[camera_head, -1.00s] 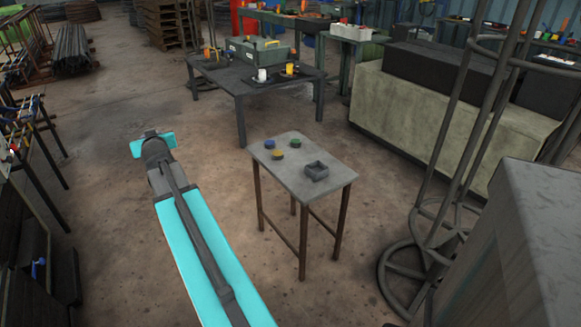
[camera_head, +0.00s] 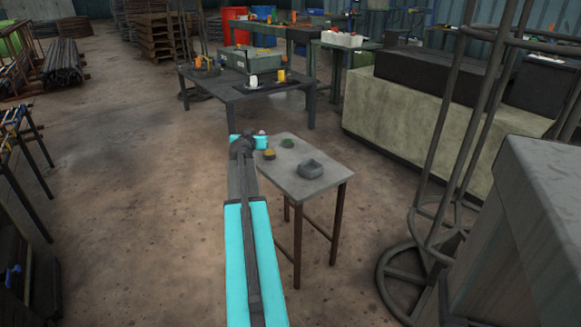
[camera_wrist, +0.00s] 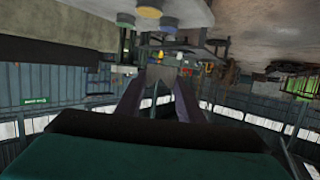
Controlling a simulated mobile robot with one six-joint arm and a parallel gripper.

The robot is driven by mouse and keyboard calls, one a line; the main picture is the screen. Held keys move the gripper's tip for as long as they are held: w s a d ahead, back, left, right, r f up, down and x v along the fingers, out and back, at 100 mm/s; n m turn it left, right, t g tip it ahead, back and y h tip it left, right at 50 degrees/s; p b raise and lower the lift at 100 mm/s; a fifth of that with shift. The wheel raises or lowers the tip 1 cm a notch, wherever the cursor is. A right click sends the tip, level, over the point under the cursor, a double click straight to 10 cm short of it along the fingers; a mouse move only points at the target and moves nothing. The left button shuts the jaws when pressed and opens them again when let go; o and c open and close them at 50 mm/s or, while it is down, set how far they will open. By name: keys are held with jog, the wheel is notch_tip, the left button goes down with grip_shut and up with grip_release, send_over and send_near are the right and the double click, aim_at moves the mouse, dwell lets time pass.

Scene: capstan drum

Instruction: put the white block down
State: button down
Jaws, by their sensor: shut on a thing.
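My gripper (camera_head: 261,137) is at the far left corner of the small grey table (camera_head: 325,184), above its edge level or beside it; the exact height is unclear. In the wrist view, which looks upside down, its two dark fingers (camera_wrist: 160,88) are closed on a pale grey-white block (camera_wrist: 160,73). In the head view, a small whitish spot (camera_head: 262,132) at the gripper's tip seems to be that block, mostly hidden. The blue disc (camera_wrist: 125,20) shows in the wrist view but is hidden behind my gripper in the head view.
On the small table are a yellow disc (camera_head: 269,154), a green disc (camera_head: 287,143) and a grey open box (camera_head: 311,169). Its front part is bare. A dark workbench (camera_head: 235,92) stands behind. A metal frame (camera_head: 425,240) stands to the right.

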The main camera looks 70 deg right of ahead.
jog(key=s+d+f+m+g+b, duration=0.1)
jog(key=s+d+f, duration=0.1)
jog(key=s+d, duration=0.3)
jog(key=shift+s+f+g, duration=0.2)
jog(key=shift+s+g, duration=0.1)
jog(key=shift+s, duration=0.9)
jog(key=shift+h, duration=0.3)
jog(key=shift+s, duration=0.1)
jog(key=s+a+f+b, duration=0.2)
jog(key=s+a+b, duration=0.2)
jog(key=a+b, duration=0.4)
jog(key=s+a+f+b, duration=0.2)
jog(key=s+a+b, duration=0.3)
jog(key=b, duration=1.1)
jog(key=a, duration=0.3)
jog(key=shift+a+f, duration=0.2)
jog(key=shift+a, duration=0.15)
jog(key=shift+s+f+b, duration=0.2)
jog(key=shift+f+b, duration=0.05)
jog(key=shift+b, duration=0.25)
